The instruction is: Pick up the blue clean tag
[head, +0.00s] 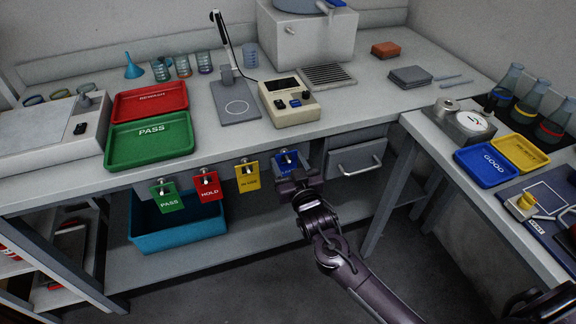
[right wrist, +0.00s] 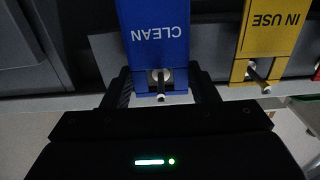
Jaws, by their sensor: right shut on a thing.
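The blue clean tag (head: 284,160) hangs on a hook at the front edge of the bench, the rightmost in a row of tags. My right gripper (head: 294,180) is at it and hides its lower part in the head view. In the right wrist view the tag (right wrist: 153,40) reads CLEAN upside down. The fingers of my right gripper (right wrist: 160,88) are on both sides of the tag's hook end, shut on it. A metal peg (right wrist: 160,84) still passes through the tag's hole. My left gripper is not in view.
The yellow in-use tag (head: 247,176), red hold tag (head: 208,186) and green pass tag (head: 167,202) hang to the left. A blue bin (head: 175,235) stands on the shelf below. A drawer (head: 356,160) is just right. The side bench (head: 470,185) stands at the right.

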